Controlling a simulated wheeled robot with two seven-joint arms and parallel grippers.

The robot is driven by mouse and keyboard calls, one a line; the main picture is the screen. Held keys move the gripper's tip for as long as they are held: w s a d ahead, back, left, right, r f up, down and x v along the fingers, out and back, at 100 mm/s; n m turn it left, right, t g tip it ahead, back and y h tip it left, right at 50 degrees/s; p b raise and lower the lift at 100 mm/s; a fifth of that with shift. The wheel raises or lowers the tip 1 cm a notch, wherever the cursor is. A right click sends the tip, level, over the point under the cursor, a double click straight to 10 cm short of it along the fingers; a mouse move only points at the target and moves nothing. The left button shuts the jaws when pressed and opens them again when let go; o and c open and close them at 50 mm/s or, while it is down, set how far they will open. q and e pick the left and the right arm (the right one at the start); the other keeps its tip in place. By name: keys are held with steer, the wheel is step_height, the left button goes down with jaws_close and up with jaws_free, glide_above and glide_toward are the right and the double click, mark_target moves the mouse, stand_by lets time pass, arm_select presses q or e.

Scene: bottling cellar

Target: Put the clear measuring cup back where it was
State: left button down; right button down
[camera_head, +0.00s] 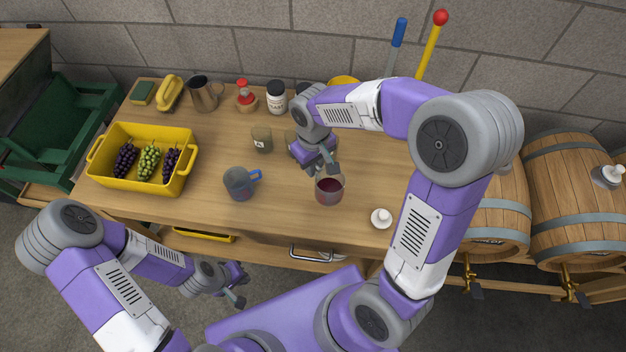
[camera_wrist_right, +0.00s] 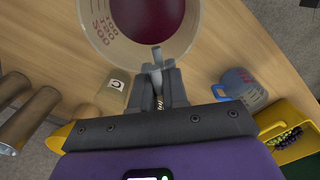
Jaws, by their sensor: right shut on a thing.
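The clear measuring cup (camera_head: 329,190) has red graduations and holds dark red liquid. It is near the front middle of the bench, looks upright, and fills the top of the right wrist view (camera_wrist_right: 108,38). My right gripper (camera_head: 325,168) reaches down from behind it and is shut on its near wall in the wrist view (camera_wrist_right: 158,72). I cannot tell whether the cup's base touches the bench. My left gripper (camera_head: 240,285) is open and empty, low in front of the bench.
A grey-blue mug-like cup with a blue handle (camera_head: 238,184) stands to the left. A small labelled jar (camera_head: 262,139) is behind. A white knobbed object (camera_head: 381,218) lies to the right. A yellow crate of grapes (camera_head: 122,187) is far left. Barrels (camera_head: 572,195) stand right.

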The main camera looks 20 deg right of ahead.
steer(key=shift+w+f, duration=0.2)
steer(key=f+b, duration=0.1)
steer(key=f, duration=0.5)
steer(key=f+b, duration=0.1)
steer(key=f, duration=0.2)
steer(key=shift+s+f+b, duration=0.25)
steer(key=shift+b, duration=0.1)
steer(key=shift+r, duration=0.1)
steer(key=shift+f, duration=0.2)
steer(key=c, duration=1.1)
jaws_free()
steer(key=shift+c, duration=0.2)
steer(key=shift+r, duration=0.2)
